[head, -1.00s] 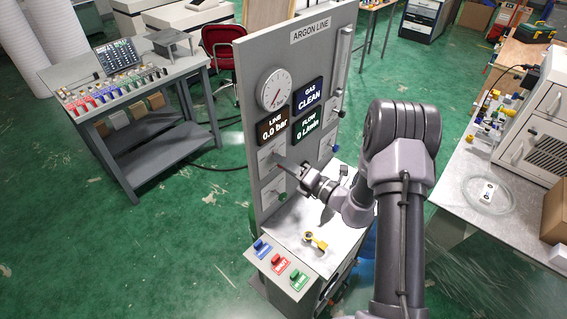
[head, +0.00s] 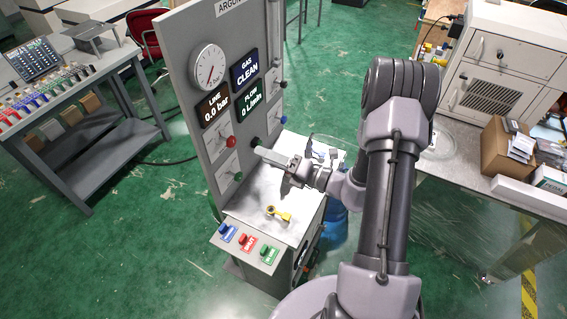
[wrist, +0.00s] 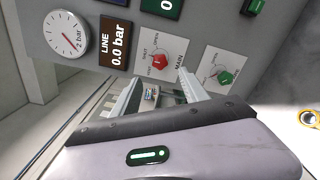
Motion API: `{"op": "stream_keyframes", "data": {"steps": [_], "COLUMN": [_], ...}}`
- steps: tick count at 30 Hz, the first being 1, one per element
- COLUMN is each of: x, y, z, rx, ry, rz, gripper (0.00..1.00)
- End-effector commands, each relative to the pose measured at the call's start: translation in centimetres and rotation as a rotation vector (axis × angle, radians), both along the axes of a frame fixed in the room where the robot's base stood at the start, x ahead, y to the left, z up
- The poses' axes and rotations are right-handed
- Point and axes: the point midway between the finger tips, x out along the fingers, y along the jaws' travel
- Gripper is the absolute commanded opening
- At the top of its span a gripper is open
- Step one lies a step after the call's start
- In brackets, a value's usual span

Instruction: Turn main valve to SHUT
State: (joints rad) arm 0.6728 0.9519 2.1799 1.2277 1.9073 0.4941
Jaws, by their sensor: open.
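The main valve is a red knob (wrist: 160,62) on a white plate lettered MAIN on the panel. The wrist view shows SHUT and OPEN on the plate, but I cannot tell where the knob points. In the head view the red knob (head: 231,142) is unobstructed on the panel's left side. My gripper (head: 260,152) is right of it, in front of the panel. In the wrist view my gripper (wrist: 160,80) has its fingers apart, with the red knob beyond the gap. Nothing is held, and the gripper appears clear of the knob.
A green knob (wrist: 225,77) sits beside the main valve. The gauge (head: 210,69) and LINE display (head: 213,105), reading 0.0 bar, are above. A yellow-handled piece (head: 280,213) lies on the bench shelf. Blue, red and green tagged items (head: 246,244) line its front.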

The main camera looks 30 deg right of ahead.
Motion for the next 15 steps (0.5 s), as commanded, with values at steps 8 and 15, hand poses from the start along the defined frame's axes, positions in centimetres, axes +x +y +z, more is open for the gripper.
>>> {"op": "stream_keyframes", "data": {"steps": [8,15], "x": [-4.3,-4.7], "y": [-3.2,-3.3], "z": [0.0,0.0], "rx": [0.001,0.001], "ry": [0.001,0.001], "rz": [-0.001,0.001], "gripper": [0.52,0.52]}}
